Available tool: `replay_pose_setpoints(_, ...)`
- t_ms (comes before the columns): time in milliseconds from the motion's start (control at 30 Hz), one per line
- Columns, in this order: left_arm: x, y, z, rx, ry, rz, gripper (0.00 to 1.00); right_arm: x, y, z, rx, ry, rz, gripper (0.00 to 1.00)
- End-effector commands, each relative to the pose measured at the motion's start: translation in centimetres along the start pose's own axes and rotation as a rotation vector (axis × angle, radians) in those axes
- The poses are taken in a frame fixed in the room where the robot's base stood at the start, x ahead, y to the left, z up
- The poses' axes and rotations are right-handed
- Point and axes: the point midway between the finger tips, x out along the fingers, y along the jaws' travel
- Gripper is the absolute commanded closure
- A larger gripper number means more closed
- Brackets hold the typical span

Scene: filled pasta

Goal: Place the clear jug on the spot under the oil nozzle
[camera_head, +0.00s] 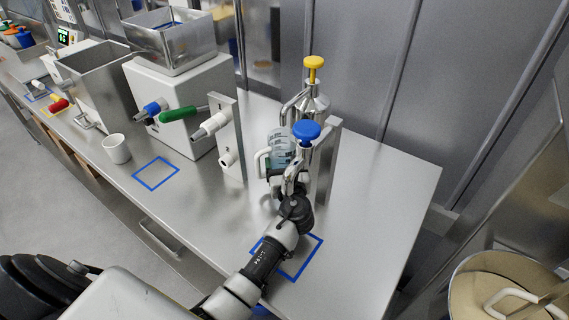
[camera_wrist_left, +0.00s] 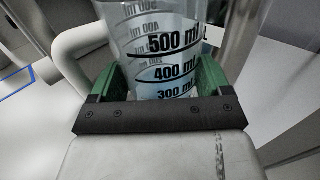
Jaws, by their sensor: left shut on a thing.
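The clear jug (camera_head: 279,143) has a white handle and black volume marks. It stands roughly upright beside the pump dispensers, above or at the steel table; contact below is hidden. My left gripper (camera_wrist_left: 160,88) is shut on the jug, with green finger pads on either side of it in the left wrist view (camera_wrist_left: 165,50). Two steel pump dispensers stand close by, one with a yellow top (camera_head: 313,62) and one with a blue top (camera_head: 306,130); which is the oil nozzle I cannot tell. A blue square outline (camera_head: 318,247) lies on the table, partly covered by my left arm.
A metal bracket (camera_head: 328,160) stands right beside the dispensers. A white panel with nozzles (camera_head: 228,135) is to the left. A white cup (camera_head: 116,148) and another blue square (camera_head: 155,173) lie further left. The table's right part (camera_head: 380,190) is clear.

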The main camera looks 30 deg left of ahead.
Motion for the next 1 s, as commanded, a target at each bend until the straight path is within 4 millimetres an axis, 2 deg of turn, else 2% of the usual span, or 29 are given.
replay_pose_setpoints(267, 0.0, 0.0, -0.3, 0.0, -0.002, -0.001, 0.55, 0.2, 0.5, 0.1, -0.001, -0.002, 0.006, 1.0)
replay_pose_setpoints(300, 0.0, 0.0, -0.3, 0.0, 0.0, 0.0, 0.17, 0.2, 0.6, 0.1, -0.001, -0.002, 0.007, 1.0)
replay_pose_setpoints(400, 0.0, 0.0, -0.3, 0.001, 0.0, 0.0, 0.02, 0.1, 0.7, 0.2, 0.0, -0.002, 0.008, 1.0)
replay_pose_setpoints(433, 0.0, 0.0, -0.3, 0.001, 0.0, 0.0, 0.0, 0.1, 0.7, 0.2, 0.0, -0.002, 0.009, 1.0)
replay_pose_setpoints(733, -0.3, 0.0, 0.0, 0.0, 0.001, -0.001, 0.0, 0.0, 0.7, 0.2, 0.0, -0.002, 0.009, 1.0)
replay_pose_setpoints(867, -2.3, 0.0, -0.2, 0.001, 0.002, -0.002, 0.0, 0.3, 0.7, 0.2, 0.0, -0.002, 0.009, 1.0)
replay_pose_setpoints(1000, -5.4, 0.0, -0.3, 0.0, 0.004, -0.002, 0.0, 0.8, 0.6, 0.2, 0.0, -0.002, 0.008, 1.0)
